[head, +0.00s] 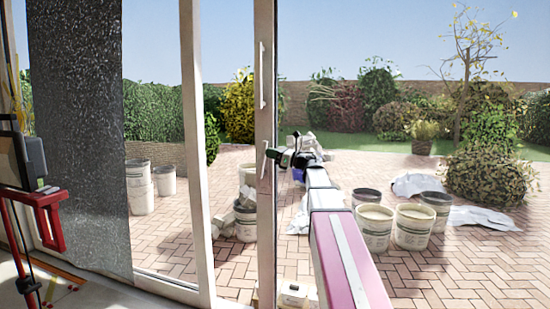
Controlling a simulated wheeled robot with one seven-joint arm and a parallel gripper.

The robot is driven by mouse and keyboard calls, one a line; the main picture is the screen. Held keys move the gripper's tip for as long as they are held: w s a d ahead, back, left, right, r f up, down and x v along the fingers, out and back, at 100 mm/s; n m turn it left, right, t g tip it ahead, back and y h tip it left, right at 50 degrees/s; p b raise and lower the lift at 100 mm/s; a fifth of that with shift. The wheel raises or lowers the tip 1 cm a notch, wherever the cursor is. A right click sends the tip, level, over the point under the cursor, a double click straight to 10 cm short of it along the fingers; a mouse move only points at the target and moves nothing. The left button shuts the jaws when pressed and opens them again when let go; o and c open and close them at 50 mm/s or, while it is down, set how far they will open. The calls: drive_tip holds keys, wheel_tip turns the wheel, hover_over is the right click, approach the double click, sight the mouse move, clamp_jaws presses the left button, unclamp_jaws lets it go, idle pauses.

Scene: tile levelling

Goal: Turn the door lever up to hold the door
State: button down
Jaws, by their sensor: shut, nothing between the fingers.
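The sliding door's white frame post (264,215) stands upright near the middle of the head view. A small pale lever (264,161) is on this post, about halfway up the view. It looks roughly upright, but it is too small to tell its exact angle. My gripper (271,153) is shut and empty, with its tip at the right side of the lever. I cannot tell whether it touches the lever. My arm reaches in from the lower right, and the dark gripper body covers a little of the patio behind.
A long white pull handle (262,76) is higher on the same post. A second white post (195,150) and a dark speckled panel (80,140) stand to the left. Several buckets (374,228) and white sheets (480,217) lie on the brick patio (450,275) outside.

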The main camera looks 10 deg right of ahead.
drive_tip(key=shift+r+x, duration=0.25)
drive_tip(key=shift+x, duration=0.8)
drive_tip(key=shift+w+a+r, duration=0.1)
drive_tip(key=shift+w+r, duration=0.05)
